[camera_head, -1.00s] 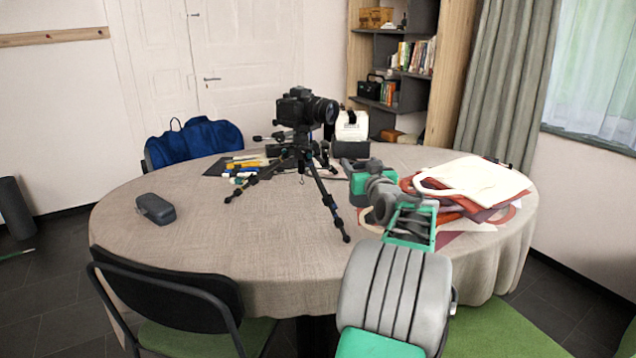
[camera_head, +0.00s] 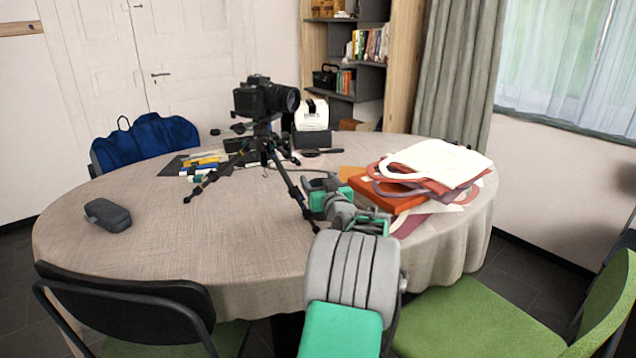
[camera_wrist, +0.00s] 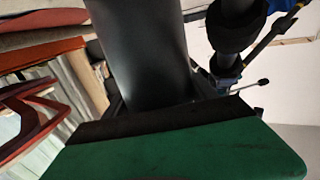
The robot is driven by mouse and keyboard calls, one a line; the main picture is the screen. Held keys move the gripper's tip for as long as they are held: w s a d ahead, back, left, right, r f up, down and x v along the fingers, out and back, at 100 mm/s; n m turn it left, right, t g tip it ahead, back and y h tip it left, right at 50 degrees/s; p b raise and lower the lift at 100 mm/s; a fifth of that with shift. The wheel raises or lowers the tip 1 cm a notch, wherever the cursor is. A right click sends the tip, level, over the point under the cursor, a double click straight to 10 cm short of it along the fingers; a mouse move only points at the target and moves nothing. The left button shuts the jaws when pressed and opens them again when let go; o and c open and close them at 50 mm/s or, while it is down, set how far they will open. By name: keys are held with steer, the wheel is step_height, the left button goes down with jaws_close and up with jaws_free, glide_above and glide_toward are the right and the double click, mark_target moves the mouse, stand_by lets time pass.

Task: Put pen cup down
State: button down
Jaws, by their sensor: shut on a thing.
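The pen cup (camera_wrist: 140,50) appears in the wrist view as a smooth dark grey cylinder at upper middle. My gripper (camera_head: 318,190) is shut on it; its green part with a black edge fills the bottom of the wrist view. In the head view my gripper is over the table (camera_head: 150,250), just right of the tripod's front leg and left of an orange box. There I cannot make out the cup apart from my gripper, nor tell whether its base touches the tablecloth.
A camera on a tripod (camera_head: 264,100) stands close left of my gripper. Bags (camera_head: 435,160) are heaped on the orange box (camera_head: 385,198) to the right. A grey case (camera_head: 107,214) lies at left. Chairs stand at the front. The table's left front is clear.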

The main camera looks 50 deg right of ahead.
steer(key=shift+f, duration=0.15)
steer(key=c, duration=0.6)
jaws_free()
steer(key=shift+r, duration=0.3)
steer(key=v, duration=1.2)
steer(key=shift+f+p, duration=0.1)
steer(key=shift+p, duration=0.2)
